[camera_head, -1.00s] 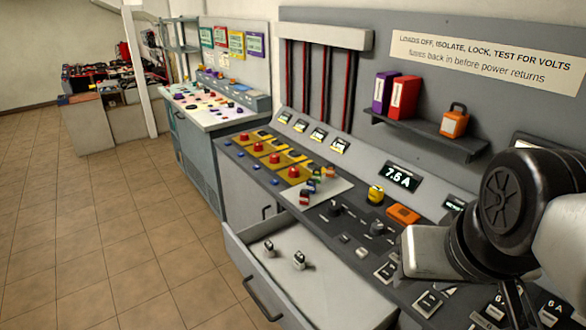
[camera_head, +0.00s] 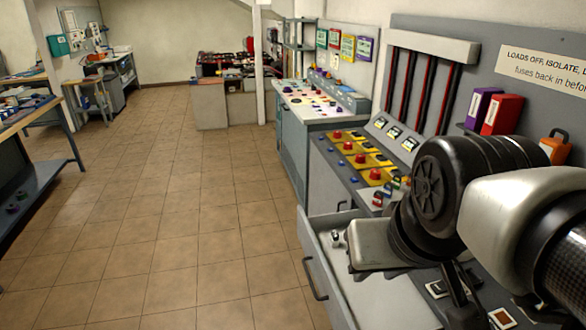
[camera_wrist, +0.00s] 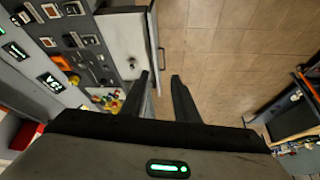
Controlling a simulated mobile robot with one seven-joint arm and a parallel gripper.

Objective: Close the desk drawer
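The desk drawer (camera_head: 372,294) stands pulled out from the grey control desk, toward the left, over the tiled floor. Its dark bar handle (camera_head: 312,279) is on the left front face. A small light-and-dark item shows inside the drawer near my arm. In the wrist view the open drawer (camera_wrist: 116,40) lies at the top, left of the fingers. My gripper (camera_wrist: 160,75) has two dark fingers standing apart with floor and the drawer's edge behind them, and nothing between them. In the head view my arm covers part of the drawer and desk.
The desk top holds yellow panels with red buttons (camera_head: 375,175) and gauges. Red (camera_head: 502,114) and purple binders stand on a wall shelf. A second console (camera_head: 315,115) stands beyond. Open tiled floor (camera_head: 180,230) lies left, with a workbench (camera_head: 30,110) at the far left.

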